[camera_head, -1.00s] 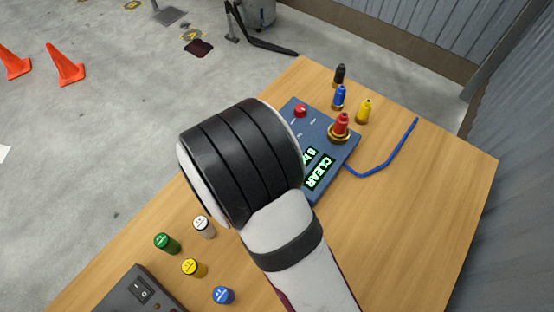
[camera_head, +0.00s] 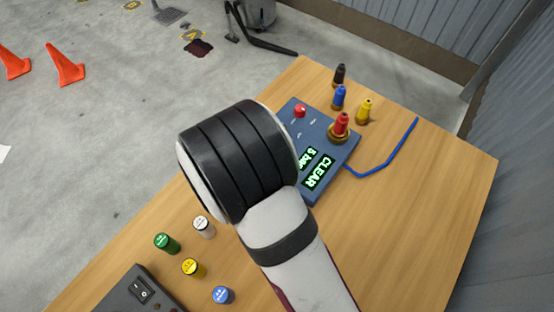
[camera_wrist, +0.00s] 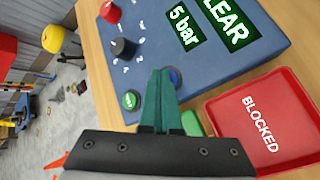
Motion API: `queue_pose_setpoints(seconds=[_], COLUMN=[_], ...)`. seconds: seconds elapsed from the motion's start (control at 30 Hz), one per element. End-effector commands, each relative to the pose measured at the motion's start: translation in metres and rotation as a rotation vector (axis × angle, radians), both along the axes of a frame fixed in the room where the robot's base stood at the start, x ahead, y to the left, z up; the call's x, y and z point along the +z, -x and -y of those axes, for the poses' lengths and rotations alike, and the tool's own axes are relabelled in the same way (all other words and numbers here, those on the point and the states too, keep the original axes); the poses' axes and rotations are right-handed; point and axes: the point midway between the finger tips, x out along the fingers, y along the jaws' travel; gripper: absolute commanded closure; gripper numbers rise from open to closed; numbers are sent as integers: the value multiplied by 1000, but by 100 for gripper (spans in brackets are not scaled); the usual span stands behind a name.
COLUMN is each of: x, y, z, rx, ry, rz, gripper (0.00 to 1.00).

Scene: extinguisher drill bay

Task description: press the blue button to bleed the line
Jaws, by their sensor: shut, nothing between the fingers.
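The blue control panel (camera_head: 330,140) lies on the wooden table; it also fills the upper wrist view (camera_wrist: 225,62). Its display (camera_wrist: 228,22) reads CLEAR, with a second display (camera_wrist: 184,27) reading 5 bar. The blue button (camera_wrist: 176,76) shows at the panel's near edge, partly hidden behind my fingers. My gripper (camera_wrist: 161,73) is shut and empty, its green fingertips overlapping the button's left side in the wrist view. I cannot tell whether they touch it. My arm hides the gripper and the blue button in the head view.
A green button (camera_wrist: 130,100), a black knob (camera_wrist: 124,48) and a red knob (camera_wrist: 110,12) sit left of my fingers. A red tray marked BLOCKED (camera_wrist: 292,78) is close on the right. Several colored caps and a switch box (camera_head: 138,290) stand on the table's near left.

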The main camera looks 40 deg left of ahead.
Motion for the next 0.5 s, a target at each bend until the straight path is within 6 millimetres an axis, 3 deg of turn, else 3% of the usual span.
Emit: queue_pose_setpoints(seconds=[0.5], x=[17], y=[0], z=[0], rx=[-1], ry=[-1], rz=[0], gripper=[100])
